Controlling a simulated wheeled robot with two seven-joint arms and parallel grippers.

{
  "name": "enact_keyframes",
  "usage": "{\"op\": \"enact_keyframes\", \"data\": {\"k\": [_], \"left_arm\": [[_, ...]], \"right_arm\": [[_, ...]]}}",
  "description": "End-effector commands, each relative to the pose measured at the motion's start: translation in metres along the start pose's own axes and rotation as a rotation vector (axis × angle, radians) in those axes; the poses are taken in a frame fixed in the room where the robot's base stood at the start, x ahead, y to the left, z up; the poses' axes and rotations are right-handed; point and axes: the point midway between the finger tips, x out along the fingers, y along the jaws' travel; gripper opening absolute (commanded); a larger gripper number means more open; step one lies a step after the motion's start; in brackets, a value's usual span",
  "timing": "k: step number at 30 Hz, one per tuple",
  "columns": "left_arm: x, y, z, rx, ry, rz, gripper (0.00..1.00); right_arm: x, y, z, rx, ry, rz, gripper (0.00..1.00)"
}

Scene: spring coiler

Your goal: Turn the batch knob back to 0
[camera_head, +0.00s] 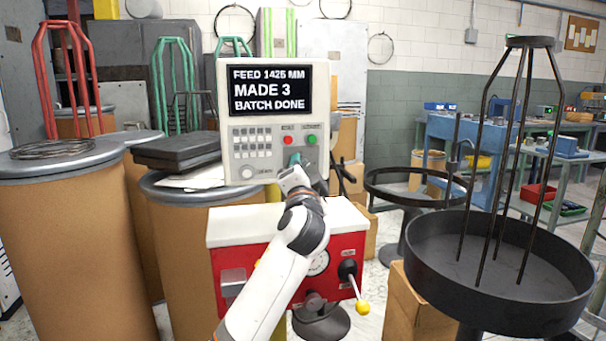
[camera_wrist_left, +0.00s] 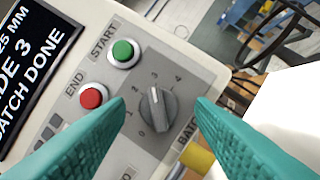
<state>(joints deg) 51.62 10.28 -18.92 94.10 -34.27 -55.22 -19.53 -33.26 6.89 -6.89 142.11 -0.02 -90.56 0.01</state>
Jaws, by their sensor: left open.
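The grey batch knob (camera_wrist_left: 158,106) is on the control panel (camera_head: 246,177). Its white pointer line points at about 3 on a scale from 0 to 4. My left gripper (camera_wrist_left: 160,102) is open, with one teal finger on each side of the knob and visible gaps to it. In the head view my left gripper (camera_head: 294,160) is at the right part of the panel and hides the knob. The screen (camera_head: 270,90) reads FEED 1425 MM, MADE 3, BATCH DONE. My right gripper is out of view.
The red END button (camera_wrist_left: 91,96) and green START button (camera_wrist_left: 123,52) sit close to the knob and left finger. A red machine (camera_head: 230,262) with a yellow-tipped lever (camera_head: 362,306) stands below. A black round stand (camera_head: 430,255) is at the right.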

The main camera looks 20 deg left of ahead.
Motion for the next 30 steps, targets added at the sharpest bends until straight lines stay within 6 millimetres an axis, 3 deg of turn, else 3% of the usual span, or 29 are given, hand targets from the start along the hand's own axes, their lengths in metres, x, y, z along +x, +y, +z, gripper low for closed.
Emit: {"op": "enact_keyframes", "data": {"k": [10, 18, 30], "left_arm": [[0.004, 0.000, 0.000, -0.001, 0.000, 0.000, 0.48], [0.004, 0.000, 0.000, 0.000, 0.000, -0.001, 0.05], [0.003, -0.004, -0.001, -0.076, 0.005, 0.021, 0.05]], "right_arm": [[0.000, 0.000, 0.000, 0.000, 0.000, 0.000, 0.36], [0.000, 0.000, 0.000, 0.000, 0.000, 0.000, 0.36], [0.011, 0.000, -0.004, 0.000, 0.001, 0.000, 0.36]]}}
